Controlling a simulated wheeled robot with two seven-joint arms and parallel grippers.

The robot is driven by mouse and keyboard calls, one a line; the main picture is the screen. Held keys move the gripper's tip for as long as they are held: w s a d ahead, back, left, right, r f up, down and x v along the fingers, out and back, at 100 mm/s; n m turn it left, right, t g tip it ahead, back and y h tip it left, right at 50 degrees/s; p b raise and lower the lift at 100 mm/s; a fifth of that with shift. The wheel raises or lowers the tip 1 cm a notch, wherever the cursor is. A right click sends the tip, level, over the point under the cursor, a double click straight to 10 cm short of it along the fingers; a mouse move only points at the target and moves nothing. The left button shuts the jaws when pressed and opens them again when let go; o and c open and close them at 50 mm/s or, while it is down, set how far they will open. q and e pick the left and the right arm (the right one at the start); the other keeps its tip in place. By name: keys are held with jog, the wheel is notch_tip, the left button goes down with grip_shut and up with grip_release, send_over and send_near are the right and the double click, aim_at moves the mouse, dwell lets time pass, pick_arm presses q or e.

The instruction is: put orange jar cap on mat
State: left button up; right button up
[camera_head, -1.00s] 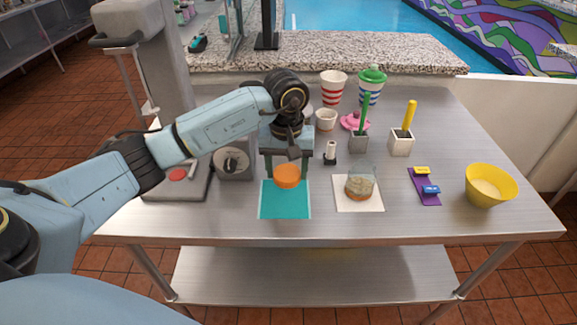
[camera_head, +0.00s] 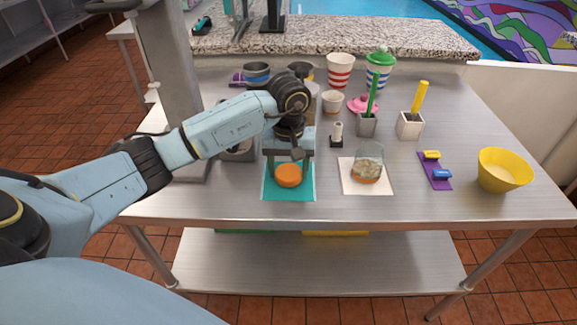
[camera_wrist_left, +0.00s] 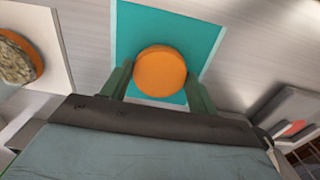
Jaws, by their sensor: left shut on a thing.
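The orange jar cap (camera_head: 288,176) is round and sits between the fingers of my left gripper (camera_head: 288,170), which is shut on it. The cap is over the teal mat (camera_head: 272,193), within its outline. I cannot tell whether it touches the mat. In the left wrist view the orange cap (camera_wrist_left: 160,71) shows between the two green fingers of my left gripper (camera_wrist_left: 160,80), with the teal mat (camera_wrist_left: 135,30) behind it. A glass jar (camera_head: 368,160) with an orange base stands on a white mat (camera_head: 352,187) to the right. My right gripper is not in view.
A purple strip (camera_head: 435,172) with yellow and blue pieces and a yellow bowl (camera_head: 504,170) lie at the right. Pots with green and yellow handles, a pink item and striped cups (camera_head: 340,70) stand behind. The table front between the mats is clear.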

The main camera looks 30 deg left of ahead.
aim_at(288, 172)
pick_arm(q)
jog(key=shift+f+b, duration=0.4)
dwell(0.3)
jog(key=o, duration=1.3)
jog(key=shift+c, duration=0.2)
jog(key=shift+r, duration=0.15)
jog(key=shift+r+p, duration=0.75)
jog(key=shift+r, duration=0.65)
jog(key=shift+r, duration=0.1)
jog(key=shift+r+p, duration=1.1)
jog(key=shift+r, duration=0.85)
